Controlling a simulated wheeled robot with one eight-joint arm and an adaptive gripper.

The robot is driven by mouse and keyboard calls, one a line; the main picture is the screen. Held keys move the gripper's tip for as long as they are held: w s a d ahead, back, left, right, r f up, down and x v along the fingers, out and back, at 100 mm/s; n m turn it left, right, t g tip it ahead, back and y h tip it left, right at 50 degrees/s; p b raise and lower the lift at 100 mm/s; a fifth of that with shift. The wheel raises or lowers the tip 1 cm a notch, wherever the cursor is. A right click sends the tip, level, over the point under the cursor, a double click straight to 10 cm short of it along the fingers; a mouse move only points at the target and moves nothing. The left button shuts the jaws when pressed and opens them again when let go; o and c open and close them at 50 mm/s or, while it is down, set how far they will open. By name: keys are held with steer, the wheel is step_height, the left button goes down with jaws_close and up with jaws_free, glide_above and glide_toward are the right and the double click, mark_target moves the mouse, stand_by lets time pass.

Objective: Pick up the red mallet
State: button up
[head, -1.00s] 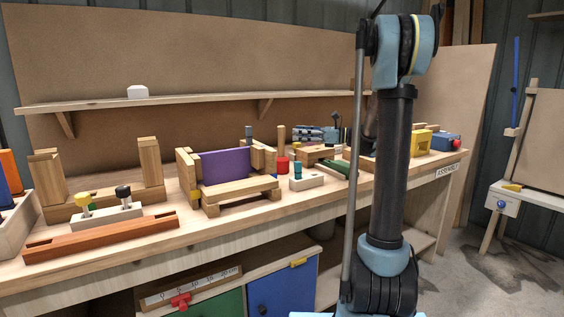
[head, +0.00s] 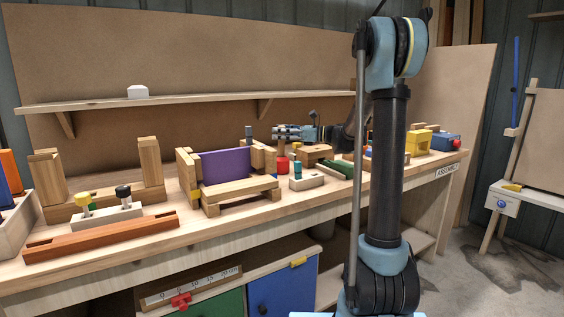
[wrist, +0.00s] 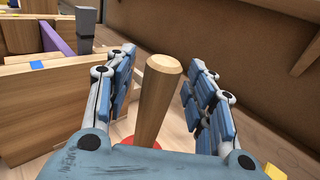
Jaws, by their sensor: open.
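The red mallet stands on its head, handle up. Its red head (head: 282,164) rests on the workbench in the head view, and my gripper covers much of the handle there. In the wrist view its wooden handle (wrist: 158,95) rises between my gripper's two fingers, with a gap on each side. A sliver of the red head (wrist: 128,141) shows below. My gripper (head: 278,132) is open and level with the upper handle, its fingers pointing left; the wrist view also shows both fingers (wrist: 160,75) spread apart.
A wooden frame with a purple panel (head: 225,164) stands just left of the mallet. A block with a teal peg (head: 297,172) lies in front of it. A grey-topped post (wrist: 86,28) rises beyond the fingers. A shelf (head: 200,100) runs along the back wall.

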jaws_close()
